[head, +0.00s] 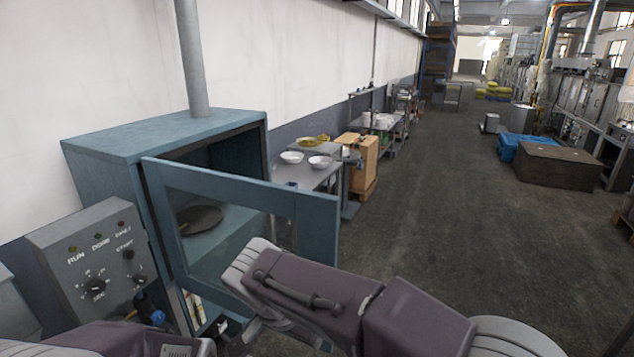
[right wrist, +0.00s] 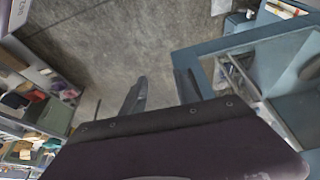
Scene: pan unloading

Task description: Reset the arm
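The blue oven (head: 105,142) stands at the left with its glass-windowed door (head: 318,235) swung open. A dark round pan (head: 200,219) shows through the door glass, apparently inside the oven. My right arm crosses in front of the door's lower part, and its gripper is mostly hidden in the head view. In the right wrist view my right gripper (right wrist: 164,80) has its two fingers apart, with only floor between them. A blue frame (right wrist: 245,42) lies close to its right finger; I cannot tell if they touch. My left arm shows at the lower left, but its gripper is not visible.
A grey control box (head: 92,255) with knobs is beside the oven. Behind the door, a metal table (head: 312,178) holds white bowls (head: 291,157). A brown crate (head: 555,165) and a blue bin (head: 515,146) stand at the right. The central floor (head: 440,190) is clear.

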